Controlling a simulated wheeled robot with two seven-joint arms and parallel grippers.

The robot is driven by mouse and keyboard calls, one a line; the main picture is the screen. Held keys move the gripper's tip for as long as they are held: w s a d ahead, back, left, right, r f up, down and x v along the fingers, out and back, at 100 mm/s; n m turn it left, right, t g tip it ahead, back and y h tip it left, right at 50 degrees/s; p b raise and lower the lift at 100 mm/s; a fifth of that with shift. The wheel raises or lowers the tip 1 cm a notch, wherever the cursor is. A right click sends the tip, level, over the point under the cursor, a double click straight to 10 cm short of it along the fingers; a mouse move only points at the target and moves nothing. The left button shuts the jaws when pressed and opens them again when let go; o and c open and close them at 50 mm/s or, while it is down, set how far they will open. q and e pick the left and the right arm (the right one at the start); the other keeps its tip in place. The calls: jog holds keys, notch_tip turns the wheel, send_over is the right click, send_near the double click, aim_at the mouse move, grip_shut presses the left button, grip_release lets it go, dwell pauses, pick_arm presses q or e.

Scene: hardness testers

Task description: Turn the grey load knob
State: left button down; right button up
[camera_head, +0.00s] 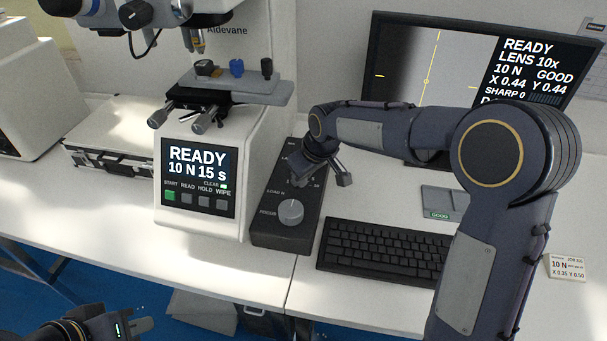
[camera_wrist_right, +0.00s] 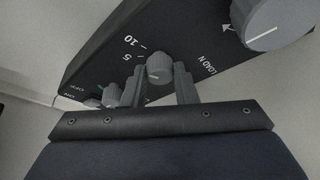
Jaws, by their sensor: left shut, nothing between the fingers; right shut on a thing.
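The small grey load knob (camera_wrist_right: 159,68) sits on the black control box (camera_head: 262,228), beside the LOAD N lettering and the marks 5 and 10. My right gripper (camera_wrist_right: 160,76) reaches down to the box and is shut on this knob, one finger on each side. In the head view the right gripper (camera_head: 320,172) covers the upper part of the box and hides the load knob. My left gripper (camera_head: 135,326) is shut and empty at the lower left, away from the box.
A larger grey knob (camera_head: 291,212) is on the same box; it also shows in the right wrist view (camera_wrist_right: 275,20). The tester (camera_head: 243,150) stands left of the box, its display reading 10 N. A keyboard (camera_head: 380,250) lies to the right, below the monitor (camera_head: 425,85).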

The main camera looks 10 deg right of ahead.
jog(key=shift+m+h, duration=0.4)
jog(key=shift+m, duration=0.6)
jog(key=o, duration=1)
jog(key=v, duration=0.8)
